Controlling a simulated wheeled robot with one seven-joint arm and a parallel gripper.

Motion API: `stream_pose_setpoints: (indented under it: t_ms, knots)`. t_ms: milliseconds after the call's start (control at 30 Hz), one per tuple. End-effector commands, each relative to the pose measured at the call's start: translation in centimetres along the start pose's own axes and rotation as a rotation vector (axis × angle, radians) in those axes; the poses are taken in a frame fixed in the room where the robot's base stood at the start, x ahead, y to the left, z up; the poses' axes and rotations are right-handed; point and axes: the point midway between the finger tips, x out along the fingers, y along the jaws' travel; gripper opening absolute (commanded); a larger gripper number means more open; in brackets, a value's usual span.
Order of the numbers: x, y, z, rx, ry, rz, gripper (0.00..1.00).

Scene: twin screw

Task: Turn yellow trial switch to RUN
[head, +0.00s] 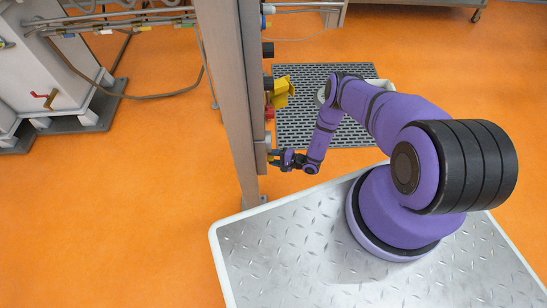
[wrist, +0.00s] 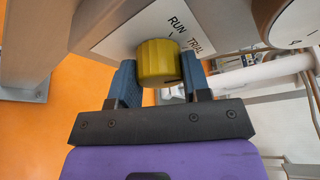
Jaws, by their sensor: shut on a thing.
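The yellow trial switch (wrist: 157,62) is a round ribbed knob on a pale plate (wrist: 120,38) printed with RUN and TRIAL. In the wrist view, my gripper (wrist: 160,80) has its two blue fingers on either side of the knob, shut on it. A dark mark shows low on the knob's right side; I cannot tell for sure which word the knob points to. In the head view, my gripper (head: 276,158) is at the side of the grey column (head: 230,85), low down. The knob is not clearly visible there.
Above my gripper on the column are a yellow fitting (head: 281,93) and a red part (head: 269,113). A dark floor grate (head: 300,110) lies behind. A white cabinet with a red handle (head: 44,98) stands at left.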

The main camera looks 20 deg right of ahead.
Motion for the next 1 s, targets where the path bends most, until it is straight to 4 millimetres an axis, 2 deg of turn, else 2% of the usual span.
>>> stream_pose_setpoints:
  t_ms: [200, 533, 567, 600, 667, 1000]
  knots:
    - [-0.02, 0.09, 0.0, -0.117, 0.001, -0.048, 0.2]
    - [-0.02, 0.09, 0.01, -0.129, 0.001, -0.052, 0.2]
    - [-0.02, 0.09, 0.01, -0.129, 0.001, -0.052, 0.48]
    - [-0.03, 0.09, 0.01, -0.129, 0.001, -0.052, 0.58]
    - [-0.03, 0.09, 0.01, -0.129, 0.001, -0.052, 0.69]
    - [-0.38, 0.07, -0.04, -0.128, 0.002, -0.052, 0.69]
